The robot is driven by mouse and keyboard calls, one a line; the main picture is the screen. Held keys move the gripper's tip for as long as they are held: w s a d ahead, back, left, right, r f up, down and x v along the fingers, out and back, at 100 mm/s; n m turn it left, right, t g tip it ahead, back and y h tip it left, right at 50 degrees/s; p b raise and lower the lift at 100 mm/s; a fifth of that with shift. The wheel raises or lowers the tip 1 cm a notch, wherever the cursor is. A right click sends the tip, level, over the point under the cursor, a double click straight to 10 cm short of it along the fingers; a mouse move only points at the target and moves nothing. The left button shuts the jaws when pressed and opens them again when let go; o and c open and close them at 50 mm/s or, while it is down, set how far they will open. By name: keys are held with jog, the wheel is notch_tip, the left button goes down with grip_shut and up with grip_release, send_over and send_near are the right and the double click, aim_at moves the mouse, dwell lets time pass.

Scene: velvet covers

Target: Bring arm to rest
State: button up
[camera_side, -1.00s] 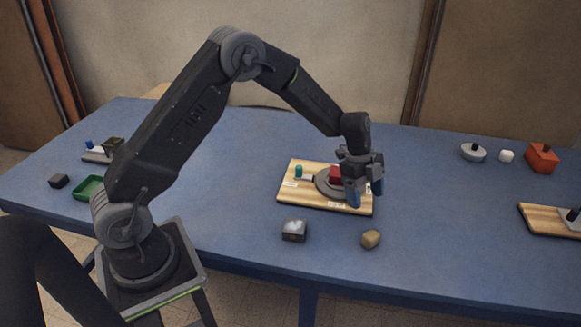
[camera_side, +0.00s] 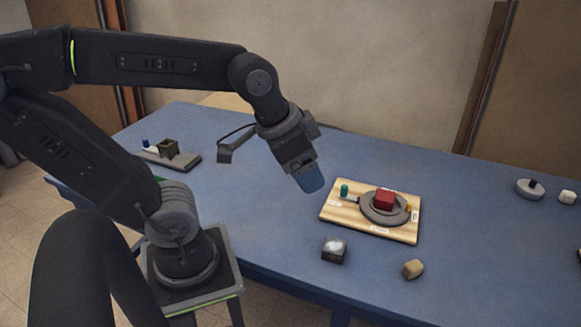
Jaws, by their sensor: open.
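My gripper (camera_side: 309,178) hangs over the blue table, up and to the left of the wooden board. Its blue fingertips point down and a little right. One finger largely hides the other in this view. It is open, holds nothing and is apart from everything on the table. My arm reaches from its base at the left with the elbow bent back out of the picture.
The wooden board (camera_side: 338,215) carries a grey round plate (camera_side: 372,212) with a red block (camera_side: 384,198) on it, and a green peg (camera_side: 344,190). A dark tray (camera_side: 183,161) stands back left.

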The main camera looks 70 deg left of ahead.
jog(key=shift+s+a+f+n, duration=0.1)
jog(key=shift+s+n, duration=0.3)
jog(key=shift+s, duration=0.15)
jog(key=shift+s+a+f+n, duration=0.1)
jog(key=shift+s+n, duration=0.3)
jog(key=shift+s, duration=0.15)
dwell(0.5)
